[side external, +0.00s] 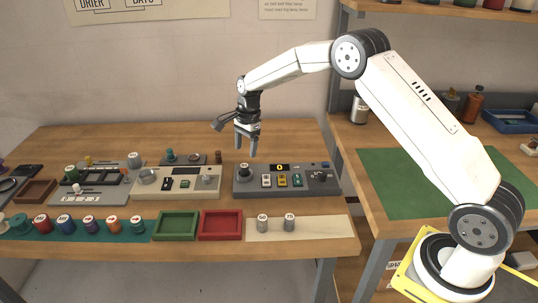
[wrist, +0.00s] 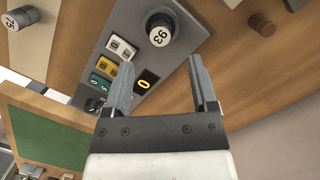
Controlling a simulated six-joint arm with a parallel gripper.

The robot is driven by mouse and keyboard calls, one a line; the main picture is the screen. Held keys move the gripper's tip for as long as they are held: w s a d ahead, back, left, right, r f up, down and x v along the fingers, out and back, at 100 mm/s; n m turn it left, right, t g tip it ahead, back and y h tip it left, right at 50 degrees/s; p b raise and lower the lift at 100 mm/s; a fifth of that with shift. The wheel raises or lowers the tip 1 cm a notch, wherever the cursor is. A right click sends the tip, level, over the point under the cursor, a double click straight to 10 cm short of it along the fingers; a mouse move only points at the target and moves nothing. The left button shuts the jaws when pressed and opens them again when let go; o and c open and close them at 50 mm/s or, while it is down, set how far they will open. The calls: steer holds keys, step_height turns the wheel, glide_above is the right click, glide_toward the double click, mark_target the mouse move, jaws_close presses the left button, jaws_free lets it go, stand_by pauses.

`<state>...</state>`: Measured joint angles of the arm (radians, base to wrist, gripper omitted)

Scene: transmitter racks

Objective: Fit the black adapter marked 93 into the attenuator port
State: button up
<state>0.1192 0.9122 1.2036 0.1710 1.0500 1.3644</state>
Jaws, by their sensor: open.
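The black adapter marked 93 (wrist: 160,30) stands upright on the left end of the grey attenuator unit (side external: 285,190); it also shows in the side external view (side external: 244,171). The port under it is hidden by the adapter, and I cannot tell how deep it sits. The unit has a small lit display reading 0 (side external: 279,167) and white, yellow and green switches. My gripper (side external: 245,149) is open and empty, pointing down above the back of the unit near the adapter. In the wrist view its fingers (wrist: 160,68) are apart, with the adapter beyond them, not between them.
Two grey cylinders (side external: 262,223) stand on a pale mat in front. A red tray (side external: 220,238) and a green tray (side external: 160,239) lie left of it. Several coloured cylinders stand at the front left. A brown cylinder (side external: 218,157) stands behind, near my gripper. A cream unit (side external: 206,190) is to the left.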

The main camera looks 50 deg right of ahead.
step_height(320, 180, up, 6)
steer(key=d, duration=0.1)
stand_by(0.8)
steer(key=s+a+f+n+t+h, duration=0.1)
steer(key=s+a+n, duration=0.1)
steer(key=s+n, duration=0.7)
steer(key=s+a+f+n+t, duration=0.1)
steer(key=s+n, duration=0.8)
steer(key=s, duration=1.1)
steer(key=shift+a+f+t+h, duration=0.3)
steer(key=shift+a+f+h, duration=0.15)
steer(key=shift+a, duration=0.65)
steer(key=shift+o, duration=0.3)
